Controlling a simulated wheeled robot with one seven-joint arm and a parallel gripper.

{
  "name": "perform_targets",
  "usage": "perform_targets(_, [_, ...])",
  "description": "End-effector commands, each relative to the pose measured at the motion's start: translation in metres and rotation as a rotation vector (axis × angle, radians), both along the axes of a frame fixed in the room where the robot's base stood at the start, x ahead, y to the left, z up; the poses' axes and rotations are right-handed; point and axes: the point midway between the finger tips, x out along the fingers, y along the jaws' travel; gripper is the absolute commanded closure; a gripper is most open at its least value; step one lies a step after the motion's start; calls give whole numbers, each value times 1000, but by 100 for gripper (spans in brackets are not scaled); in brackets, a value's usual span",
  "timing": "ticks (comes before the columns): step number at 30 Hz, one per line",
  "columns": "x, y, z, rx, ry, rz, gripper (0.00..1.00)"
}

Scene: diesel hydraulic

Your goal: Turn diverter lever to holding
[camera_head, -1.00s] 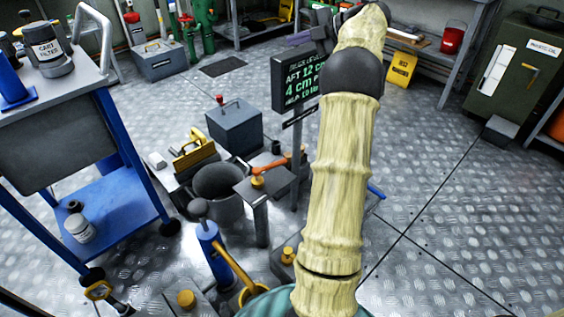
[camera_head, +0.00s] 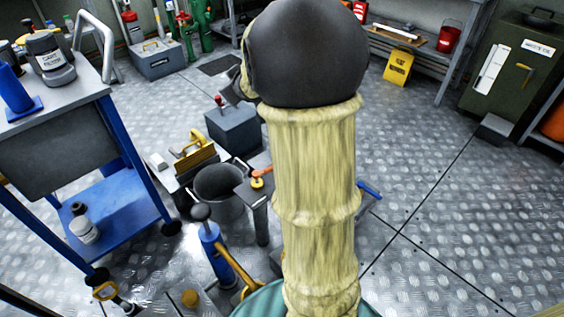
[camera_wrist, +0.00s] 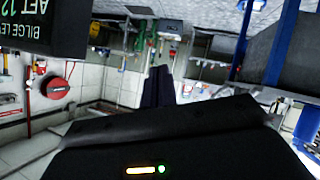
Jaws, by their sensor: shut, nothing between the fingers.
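An orange-handled lever (camera_head: 261,172) stands on a small grey pedestal beside the black bucket in the head view. It looks like the diverter lever, but no label is readable. My arm hides part of it on the right. My gripper (camera_wrist: 158,86) shows in the wrist view as two dark fingers pressed together, with nothing held. In the head view my arm hides the gripper. The lever is not seen in the wrist view, so I cannot tell its distance from the fingers.
A dark level display (camera_wrist: 45,25) hangs upside down at the wrist view's upper left. In the head view, a black bucket (camera_head: 218,190), a blue hand pump (camera_head: 216,252) and a grey box (camera_head: 233,128) crowd around the pedestal. A blue cart (camera_head: 115,205) stands left.

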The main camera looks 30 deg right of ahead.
Motion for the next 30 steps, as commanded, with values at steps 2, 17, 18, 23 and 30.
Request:
perform_targets(2, [-30,29,-24,75,114,-35,100])
perform_targets(17, [-199,134,-118,319,650,-158,100])
perform_targets(18, [-210,139,-121,328,679,-161,100])
perform_targets(23, [-250,156,-131,363,788,-181,100])
perform_targets(30, [-240,137,-144,411,747,-278,100])
